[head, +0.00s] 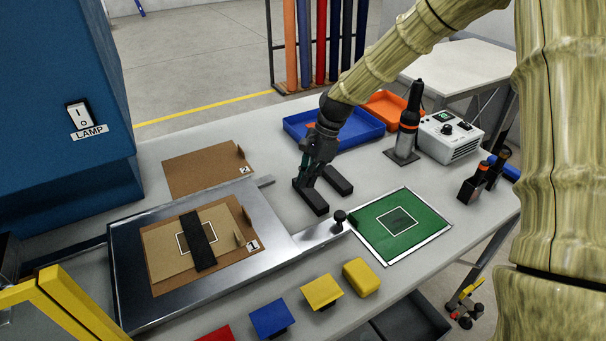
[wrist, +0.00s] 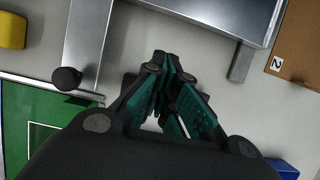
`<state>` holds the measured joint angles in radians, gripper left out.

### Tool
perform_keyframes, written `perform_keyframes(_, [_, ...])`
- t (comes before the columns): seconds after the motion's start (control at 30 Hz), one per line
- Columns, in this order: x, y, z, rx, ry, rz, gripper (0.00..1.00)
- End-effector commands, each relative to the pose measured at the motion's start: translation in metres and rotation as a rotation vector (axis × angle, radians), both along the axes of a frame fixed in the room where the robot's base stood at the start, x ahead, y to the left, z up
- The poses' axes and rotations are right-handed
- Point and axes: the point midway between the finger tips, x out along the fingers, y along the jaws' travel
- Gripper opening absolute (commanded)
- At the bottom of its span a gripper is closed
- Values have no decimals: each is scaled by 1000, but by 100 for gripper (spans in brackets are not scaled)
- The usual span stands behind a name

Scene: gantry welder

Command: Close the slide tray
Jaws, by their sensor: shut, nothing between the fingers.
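The slide tray (head: 283,251) is a shiny metal plate on the left of the bench. A flat metal arm (head: 318,236) runs from its right side to a black knob (head: 340,217). In the wrist view the tray (wrist: 220,14) is at the top, with the arm (wrist: 88,40) and knob (wrist: 66,80) at the left. My gripper (head: 313,180) points down over the bench, behind the knob and right of the tray. In the wrist view its fingers (wrist: 160,62) come together, empty. The gripper appears apart from knob and tray.
A brown board marked 1 (head: 160,278) with a black strip lies on the tray; board 2 (head: 208,168) lies behind. A green mat (head: 380,228) is right of the knob. A blue bin (head: 350,130) is behind my gripper; a blue cabinet (head: 60,90) stands left.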

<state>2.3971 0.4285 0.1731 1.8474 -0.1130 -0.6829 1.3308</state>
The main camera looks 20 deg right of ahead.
Motion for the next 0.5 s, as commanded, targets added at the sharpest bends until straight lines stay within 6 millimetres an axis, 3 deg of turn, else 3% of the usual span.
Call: perform_keyframes(0.5, [-3, 22, -62, 0, 6, -1, 0])
